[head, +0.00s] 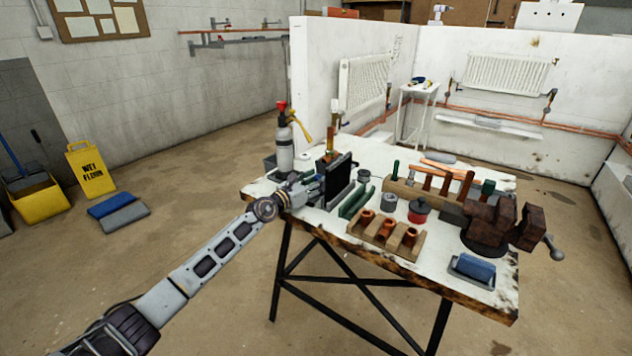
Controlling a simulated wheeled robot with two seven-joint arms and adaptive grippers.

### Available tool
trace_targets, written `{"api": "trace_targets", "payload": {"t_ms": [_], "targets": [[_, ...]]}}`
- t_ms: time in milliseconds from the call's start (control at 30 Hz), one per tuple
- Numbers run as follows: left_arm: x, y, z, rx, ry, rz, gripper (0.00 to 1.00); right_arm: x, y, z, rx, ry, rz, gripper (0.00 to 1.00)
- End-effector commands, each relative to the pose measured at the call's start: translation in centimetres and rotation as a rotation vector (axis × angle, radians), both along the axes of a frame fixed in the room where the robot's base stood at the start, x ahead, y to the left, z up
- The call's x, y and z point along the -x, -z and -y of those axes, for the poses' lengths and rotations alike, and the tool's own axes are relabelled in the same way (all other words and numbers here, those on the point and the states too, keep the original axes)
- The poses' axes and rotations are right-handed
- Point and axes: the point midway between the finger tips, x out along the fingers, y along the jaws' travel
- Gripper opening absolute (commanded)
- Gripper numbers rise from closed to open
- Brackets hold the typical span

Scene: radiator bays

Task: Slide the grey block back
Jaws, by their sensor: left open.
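My left gripper (313,186) reaches over the left edge of the workbench (350,226). It is open, and its fingers are small and partly hidden. A dark grey, upright slab-like block (340,181) stands just right of the fingers; I cannot tell whether they touch it. Another dark grey block (453,212) sits farther right beside the brown vise (492,222), clear of the gripper. I cannot tell for certain which is the grey block of the task. My right gripper is out of view.
Green pieces (356,201) lie right of the slab. Some bare top shows at front right.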

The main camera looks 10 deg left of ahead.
Motion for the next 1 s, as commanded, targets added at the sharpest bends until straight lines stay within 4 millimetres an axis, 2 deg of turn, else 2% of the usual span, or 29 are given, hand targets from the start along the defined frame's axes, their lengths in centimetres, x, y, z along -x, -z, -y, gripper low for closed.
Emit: {"api": "trace_targets", "payload": {"t_ms": [367,1000], "targets": [[0.8,0.0,-0.6,-0.001,-0.001,0.0,0.47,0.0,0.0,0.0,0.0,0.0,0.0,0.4],[5.6,0.1,-3.1,0.0,0.0,-0.001,0.47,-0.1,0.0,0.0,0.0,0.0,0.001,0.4]]}}
